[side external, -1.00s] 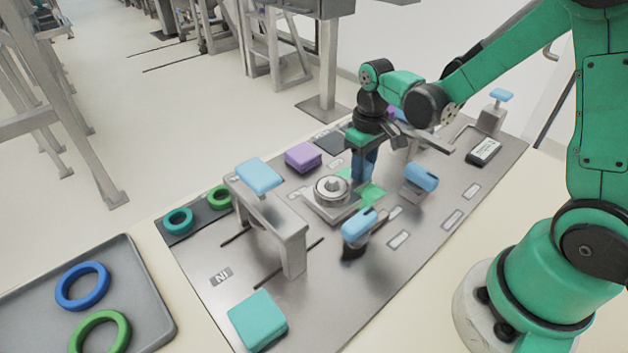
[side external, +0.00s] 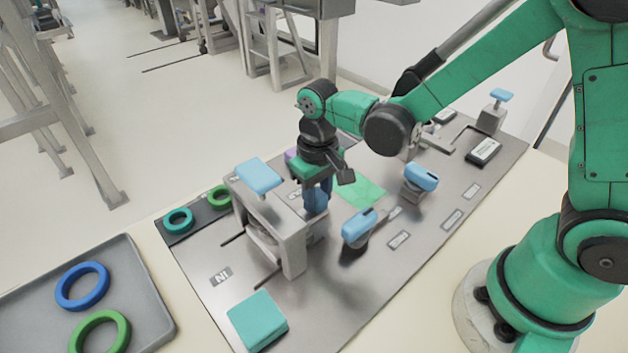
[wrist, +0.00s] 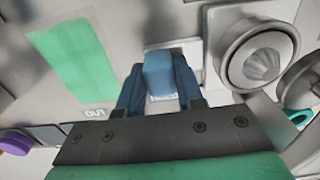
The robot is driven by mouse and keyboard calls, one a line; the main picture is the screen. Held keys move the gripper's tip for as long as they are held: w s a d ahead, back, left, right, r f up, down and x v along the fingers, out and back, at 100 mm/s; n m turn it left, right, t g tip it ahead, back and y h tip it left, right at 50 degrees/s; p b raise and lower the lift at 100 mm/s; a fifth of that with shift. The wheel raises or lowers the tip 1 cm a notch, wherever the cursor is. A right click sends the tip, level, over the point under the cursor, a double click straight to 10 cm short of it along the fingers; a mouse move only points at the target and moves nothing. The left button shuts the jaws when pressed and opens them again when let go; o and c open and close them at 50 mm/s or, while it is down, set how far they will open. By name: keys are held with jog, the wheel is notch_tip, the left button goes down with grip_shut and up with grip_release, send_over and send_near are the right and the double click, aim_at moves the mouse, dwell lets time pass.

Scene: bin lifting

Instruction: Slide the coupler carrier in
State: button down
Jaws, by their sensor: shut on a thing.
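The coupler carrier (wrist: 212,78) is a grey metal slide bearing a round coupler (wrist: 258,58) and a blue handle (wrist: 158,72). In the wrist view, my gripper (wrist: 158,92) is shut on that handle, one blue finger on each side. In the side view, my gripper (side external: 316,200) is low at the right of the grey metal bridge (side external: 293,245), which has a light blue pad (side external: 258,176) on top. The coupler (side external: 262,242) shows in the bridge's opening, partly hidden by its front leg.
Two light-blue-topped clamps (side external: 359,228) (side external: 421,178) stand right of the carrier. A green patch (side external: 360,191), marked OUT in the wrist view, lies bare. A teal block (side external: 257,320) is at the front, and a tray (side external: 140,265) with rings is at left.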

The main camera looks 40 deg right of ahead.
aim_at(306, 214)
jog(key=shift+a, duration=1.35)
jog(key=c, duration=0.6)
grip_release()
jog(key=shift+o, duration=0.2)
jog(key=shift+d, duration=0.1)
jog(key=shift+r, duration=2.8)
jog(key=shift+r, duration=0.1)
